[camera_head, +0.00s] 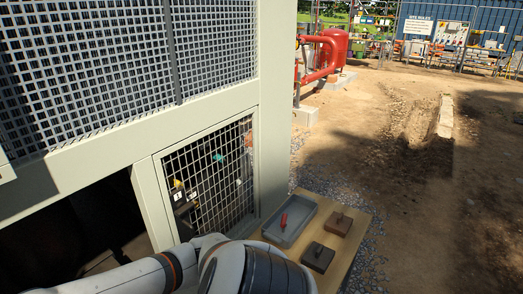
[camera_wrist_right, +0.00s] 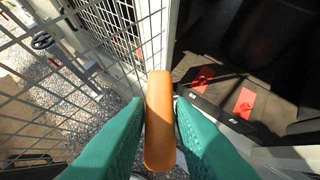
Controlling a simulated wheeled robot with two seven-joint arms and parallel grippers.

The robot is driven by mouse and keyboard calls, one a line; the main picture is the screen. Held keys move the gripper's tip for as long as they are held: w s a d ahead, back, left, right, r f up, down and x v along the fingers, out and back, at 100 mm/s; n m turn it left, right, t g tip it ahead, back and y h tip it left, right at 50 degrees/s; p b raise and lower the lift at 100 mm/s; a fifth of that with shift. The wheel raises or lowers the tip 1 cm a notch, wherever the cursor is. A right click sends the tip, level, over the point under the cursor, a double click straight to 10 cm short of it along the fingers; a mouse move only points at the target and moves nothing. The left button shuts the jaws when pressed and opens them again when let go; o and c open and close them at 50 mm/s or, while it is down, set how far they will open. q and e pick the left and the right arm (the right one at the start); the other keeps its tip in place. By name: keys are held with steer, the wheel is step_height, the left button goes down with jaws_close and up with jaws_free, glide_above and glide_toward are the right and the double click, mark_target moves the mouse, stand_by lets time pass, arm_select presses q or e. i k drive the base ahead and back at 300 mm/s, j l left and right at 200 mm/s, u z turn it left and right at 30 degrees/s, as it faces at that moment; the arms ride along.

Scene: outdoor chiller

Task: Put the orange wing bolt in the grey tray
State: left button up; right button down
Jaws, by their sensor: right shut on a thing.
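My right gripper (camera_wrist_right: 160,125) has its two teal fingers closed on an orange rounded bar, which looks like the wing of the orange wing bolt (camera_wrist_right: 160,95). The bolt's shank is hidden, and I cannot tell whether it is still seated in something. The grey tray (camera_head: 305,204) lies on a wooden table in the head view, with a red elongated item (camera_head: 284,221) in it.
The wooden table (camera_head: 349,249) also holds two dark brown blocks (camera_head: 338,223) with upright pegs. A mesh door (camera_head: 205,185) stands beside the dark opening of the chiller cabinet (camera_head: 85,215). In the wrist view, red labels (camera_wrist_right: 244,103) show inside on the right. Open ground lies right of the table.

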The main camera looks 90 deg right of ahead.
mark_target(297, 215)
steer(key=z, duration=1.45)
steer(key=i+l+z, duration=0.6)
steer(key=i+z, duration=0.4)
